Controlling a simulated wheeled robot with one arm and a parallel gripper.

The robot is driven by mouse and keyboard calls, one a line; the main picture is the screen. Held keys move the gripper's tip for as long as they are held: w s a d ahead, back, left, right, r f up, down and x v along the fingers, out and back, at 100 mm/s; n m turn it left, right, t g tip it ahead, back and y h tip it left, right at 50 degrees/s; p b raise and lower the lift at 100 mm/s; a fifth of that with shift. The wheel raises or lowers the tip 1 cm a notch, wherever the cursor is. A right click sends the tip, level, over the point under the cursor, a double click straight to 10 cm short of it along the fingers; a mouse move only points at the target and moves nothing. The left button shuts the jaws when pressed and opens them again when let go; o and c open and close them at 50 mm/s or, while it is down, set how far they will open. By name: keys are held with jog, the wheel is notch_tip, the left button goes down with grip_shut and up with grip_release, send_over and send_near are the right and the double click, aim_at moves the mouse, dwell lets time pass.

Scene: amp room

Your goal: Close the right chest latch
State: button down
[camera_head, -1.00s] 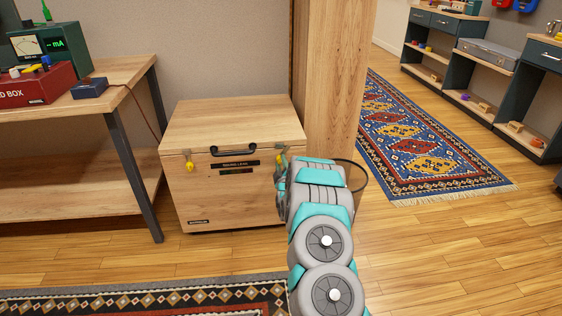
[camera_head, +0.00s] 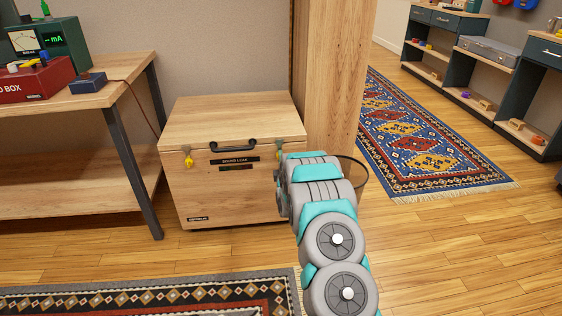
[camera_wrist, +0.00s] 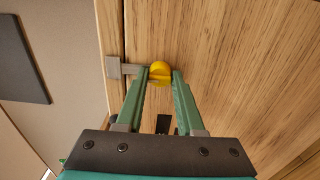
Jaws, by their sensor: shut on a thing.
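The wooden chest (camera_head: 225,190) stands on the floor with its lid (camera_head: 232,120) down. In the head view its right latch (camera_head: 279,156) shows only in part, behind my arm. In the wrist view the right latch has a grey plate (camera_wrist: 113,67) beside the lid seam, a metal bar across the seam, and a yellow knob (camera_wrist: 160,69) over the chest front. My gripper (camera_wrist: 162,76) has its green fingers on both sides of the yellow knob and is shut on it. The left latch (camera_head: 188,160), also with a yellow knob, hangs at the chest's left front.
A wooden post (camera_head: 332,90) stands close behind the chest's right side. A workbench (camera_head: 120,75) with a metal leg is at the left. A dark patterned rug (camera_head: 150,300) lies in front. Open floor (camera_head: 440,250) extends to the right.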

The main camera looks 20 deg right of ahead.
jog(key=shift+a, duration=0.1)
jog(key=c, duration=0.5)
grip_release()
jog(key=shift+b+v, duration=0.4)
jog(key=shift+v, duration=3.5)
jog(key=shift+r, duration=0.1)
